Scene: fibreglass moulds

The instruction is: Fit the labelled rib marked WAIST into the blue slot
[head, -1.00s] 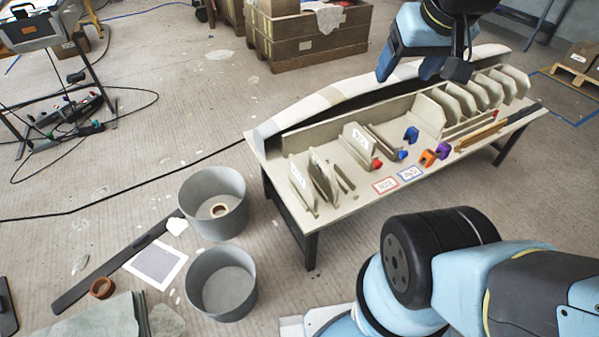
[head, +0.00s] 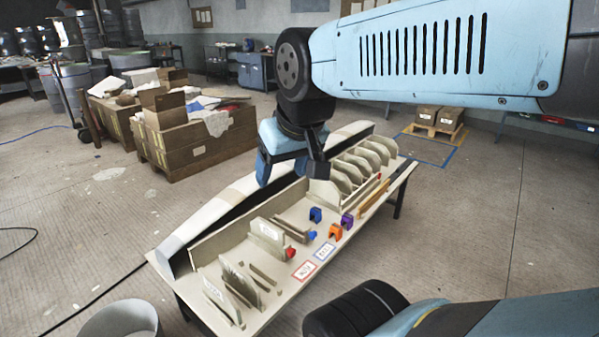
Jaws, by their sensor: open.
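Pale upright ribs stand on the mould table (head: 262,320). A labelled rib (head: 268,231) stands mid-table, and another labelled rib (head: 214,291) stands at the near left end beside unlabelled ones. Their lettering is too small to read, so I cannot tell which is WAIST. A blue clip (head: 316,214) and a small blue piece (head: 312,235) sit near the middle; I cannot make out a blue slot. A blue-framed card (head: 325,251) lies at the front edge. My gripper (head: 291,178) is open above the table's far half, apart from the ribs, with nothing visible between its fingers.
A long curved mould (head: 215,208) runs along the table's back. Several ribs (head: 352,168) stand in a row at the far right. An orange clip (head: 335,231), a purple clip (head: 347,220) and a red-framed card (head: 303,271) lie near the front. A grey bucket (head: 118,322) stands at lower left.

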